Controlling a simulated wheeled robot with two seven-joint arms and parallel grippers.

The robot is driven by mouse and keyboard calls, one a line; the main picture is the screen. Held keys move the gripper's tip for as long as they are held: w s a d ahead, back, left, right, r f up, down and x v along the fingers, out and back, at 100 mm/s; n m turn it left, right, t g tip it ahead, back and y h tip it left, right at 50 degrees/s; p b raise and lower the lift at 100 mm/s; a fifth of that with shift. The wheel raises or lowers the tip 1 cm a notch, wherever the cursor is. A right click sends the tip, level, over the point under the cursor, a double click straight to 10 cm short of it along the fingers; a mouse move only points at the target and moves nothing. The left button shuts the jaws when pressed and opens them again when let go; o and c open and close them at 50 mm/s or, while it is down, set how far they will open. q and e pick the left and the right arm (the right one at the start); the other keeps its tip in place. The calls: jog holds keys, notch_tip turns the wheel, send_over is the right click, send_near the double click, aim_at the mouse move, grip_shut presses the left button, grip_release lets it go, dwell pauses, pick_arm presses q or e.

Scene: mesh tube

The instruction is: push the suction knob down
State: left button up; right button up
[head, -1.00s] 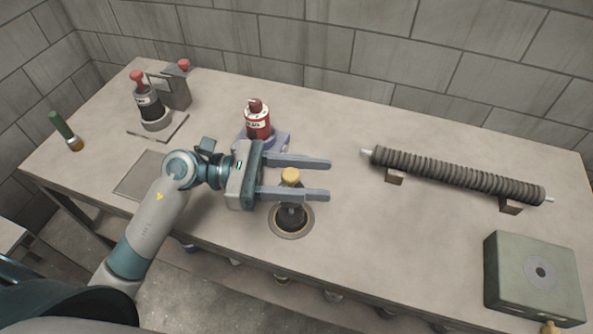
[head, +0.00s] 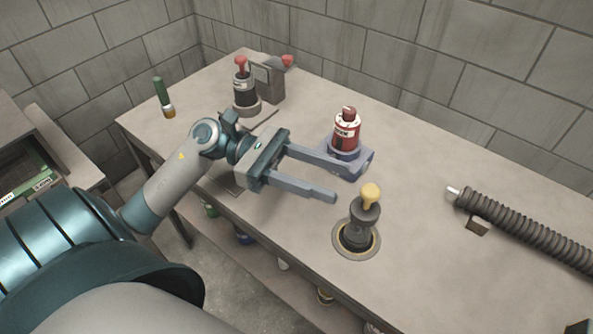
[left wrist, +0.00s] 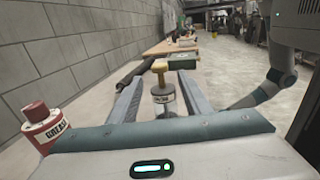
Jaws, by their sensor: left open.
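A dark plunger-like fitting with a yellow knob (head: 370,194) stands upright in a round ring (head: 357,252) near the table's front edge; its knob is raised on a stem. In the left wrist view the yellow knob (left wrist: 160,66) shows beyond and between my fingers. My left gripper (head: 345,186) is open and empty, left of the fitting and apart from it in the head view, with its fingers pointing toward the right. In the left wrist view the gripper (left wrist: 162,80) shows both fingers spread. My right gripper is not in view.
A red grease can (head: 346,130) stands on a blue-grey base (head: 359,162) close behind the farther finger. A black bottle with a red knob (head: 244,90) and a grey block (head: 268,80) stand at the back left. A ribbed tube (head: 520,228) lies right. The table between is clear.

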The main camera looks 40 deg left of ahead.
pick_arm(q)
jog(key=shift+s+a+b, duration=0.2)
jog(key=shift+a, duration=0.7)
jog(key=shift+s+a+b, duration=0.15)
jog(key=shift+a, duration=0.7)
jog(key=shift+s+a+b, duration=0.2)
jog(key=shift+a, duration=0.7)
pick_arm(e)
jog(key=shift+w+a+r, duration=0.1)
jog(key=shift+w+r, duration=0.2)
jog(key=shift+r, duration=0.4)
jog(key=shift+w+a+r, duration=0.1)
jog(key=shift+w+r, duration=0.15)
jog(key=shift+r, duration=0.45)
